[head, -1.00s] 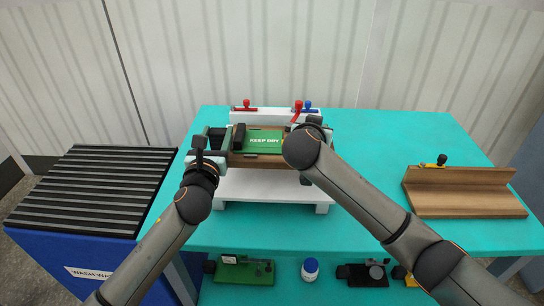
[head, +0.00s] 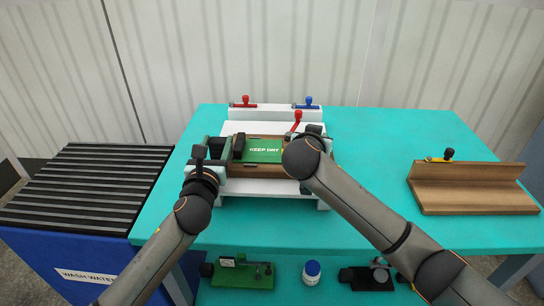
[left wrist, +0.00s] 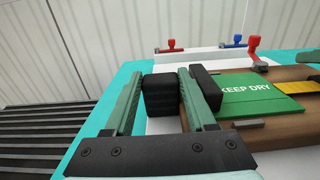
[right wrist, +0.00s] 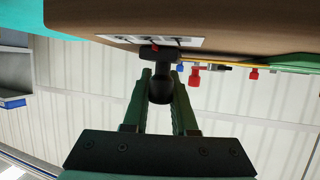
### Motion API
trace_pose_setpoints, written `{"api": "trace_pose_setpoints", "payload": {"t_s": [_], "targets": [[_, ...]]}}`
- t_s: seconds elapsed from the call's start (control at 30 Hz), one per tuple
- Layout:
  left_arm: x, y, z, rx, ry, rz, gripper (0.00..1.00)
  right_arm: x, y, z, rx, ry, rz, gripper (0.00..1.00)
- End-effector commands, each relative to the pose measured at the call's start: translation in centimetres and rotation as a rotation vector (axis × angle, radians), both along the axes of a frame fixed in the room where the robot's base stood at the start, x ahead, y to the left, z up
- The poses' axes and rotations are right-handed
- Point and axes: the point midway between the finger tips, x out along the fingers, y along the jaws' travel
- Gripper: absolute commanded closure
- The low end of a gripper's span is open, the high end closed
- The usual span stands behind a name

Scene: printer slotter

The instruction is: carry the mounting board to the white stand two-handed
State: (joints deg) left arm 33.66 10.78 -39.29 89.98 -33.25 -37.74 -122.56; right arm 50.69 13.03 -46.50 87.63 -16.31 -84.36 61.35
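The mounting board (head: 268,171) is a brown wooden board with a green KEEP DRY plate (head: 264,149) and dark end handles. It is level above the white stand (head: 262,188); whether it touches is hidden. My left gripper (head: 214,150) is at its left end, with the dark left handle (left wrist: 160,100) between the fingers in the left wrist view. My right gripper (right wrist: 160,82) is shut around a dark handle at the right end in the right wrist view. In the head view my right arm hides most of that end. A red lever (head: 297,120) stands at the board's far edge.
The stand's back rail carries a red clamp (head: 243,102) and a blue clamp (head: 306,102). A brown wooden ledge (head: 466,187) lies right on the teal table (head: 385,140). A black slatted rack (head: 85,185) is at left. A lower shelf holds a white bottle (head: 312,272) and fixtures.

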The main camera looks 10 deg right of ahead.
Motion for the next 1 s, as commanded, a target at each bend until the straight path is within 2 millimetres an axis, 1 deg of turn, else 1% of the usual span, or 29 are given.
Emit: {"api": "trace_pose_setpoints", "payload": {"t_s": [0.03,0.27,0.53,0.67,0.77,1.0], "targets": [[0.0,0.0,0.0,0.000,0.000,0.000,0.40,0.0,0.0,0.0,0.000,0.000,0.000,0.70],[0.0,0.0,0.0,0.001,0.001,0.000,0.14,0.0,0.0,0.0,0.000,0.001,0.000,0.45],[-0.1,0.0,0.0,0.001,0.001,0.000,0.14,0.0,0.0,0.0,0.000,0.001,0.000,0.45],[-0.8,0.1,0.0,0.001,-0.001,-0.001,0.14,0.0,0.0,0.0,0.000,0.001,0.000,0.45],[-2.0,0.3,0.0,0.002,0.001,0.000,0.14,0.0,0.0,0.0,0.000,0.001,0.000,0.45],[-6.3,0.9,-0.1,0.001,0.002,-0.001,0.14,0.0,0.0,0.0,0.000,0.001,0.000,0.45]]}}
